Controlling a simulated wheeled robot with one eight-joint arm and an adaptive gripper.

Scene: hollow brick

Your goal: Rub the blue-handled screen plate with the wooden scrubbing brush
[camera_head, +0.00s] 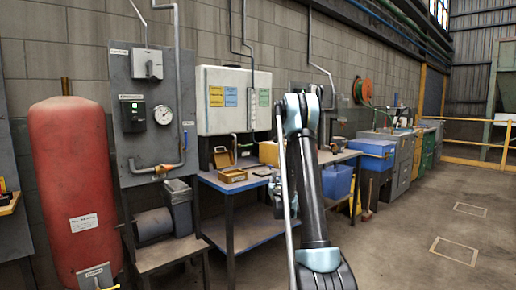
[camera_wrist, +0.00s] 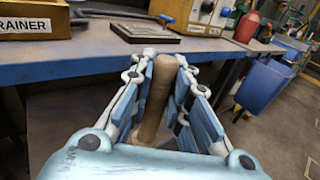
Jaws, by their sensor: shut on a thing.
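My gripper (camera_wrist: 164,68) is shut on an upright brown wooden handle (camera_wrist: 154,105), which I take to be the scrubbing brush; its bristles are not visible. The gripper is in front of the blue table's edge in the wrist view. Beyond it, a flat dark-framed grey plate (camera_wrist: 145,32) lies on the tabletop, apart from the brush. In the head view my arm covers the brush and most of the gripper.
The blue-edged table (camera_head: 240,184) carries a wooden box (camera_head: 232,175), labelled in the wrist view (camera_wrist: 35,20), left of the plate. A yellowish case (camera_wrist: 192,12) stands behind. A blue bin (camera_head: 337,181) is right of the table. A red tank (camera_head: 72,185) stands left. Floor at right is clear.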

